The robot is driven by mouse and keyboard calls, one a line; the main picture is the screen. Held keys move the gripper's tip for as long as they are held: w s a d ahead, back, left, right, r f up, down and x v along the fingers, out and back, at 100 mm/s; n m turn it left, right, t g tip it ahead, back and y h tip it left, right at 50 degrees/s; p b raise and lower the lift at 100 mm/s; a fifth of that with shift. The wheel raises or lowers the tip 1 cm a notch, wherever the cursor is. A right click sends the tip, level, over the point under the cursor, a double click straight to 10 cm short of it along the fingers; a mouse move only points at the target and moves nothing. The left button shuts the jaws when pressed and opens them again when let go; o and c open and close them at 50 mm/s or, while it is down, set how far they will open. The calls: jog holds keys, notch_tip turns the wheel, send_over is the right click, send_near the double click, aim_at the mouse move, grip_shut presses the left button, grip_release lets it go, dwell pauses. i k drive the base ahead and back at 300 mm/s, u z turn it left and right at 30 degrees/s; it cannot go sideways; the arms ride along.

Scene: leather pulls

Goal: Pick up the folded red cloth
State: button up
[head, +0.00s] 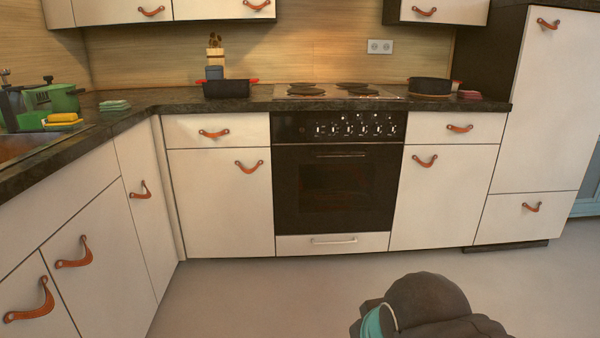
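The folded red cloth (469,95) lies on the dark counter at the far right end. It looks small and flat, stacked in layers. It is just right of a dark pan and close to the tall white cabinet. Part of my arm, dark with a teal ring, shows at the bottom right, low in front of the cabinets and far from the cloth. My gripper's fingers are not in view.
A black pan (429,86) stands left of the cloth, beside the stove top (340,90). The tall cabinet (545,110) rises to its right. A folded green cloth (114,105) lies on the left counter. The grey floor (250,295) before the oven is clear.

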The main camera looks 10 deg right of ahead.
aim_at(464, 95)
jog(key=z, duration=0.5)
jog(key=i, duration=1.85)
jog(key=z, duration=0.7)
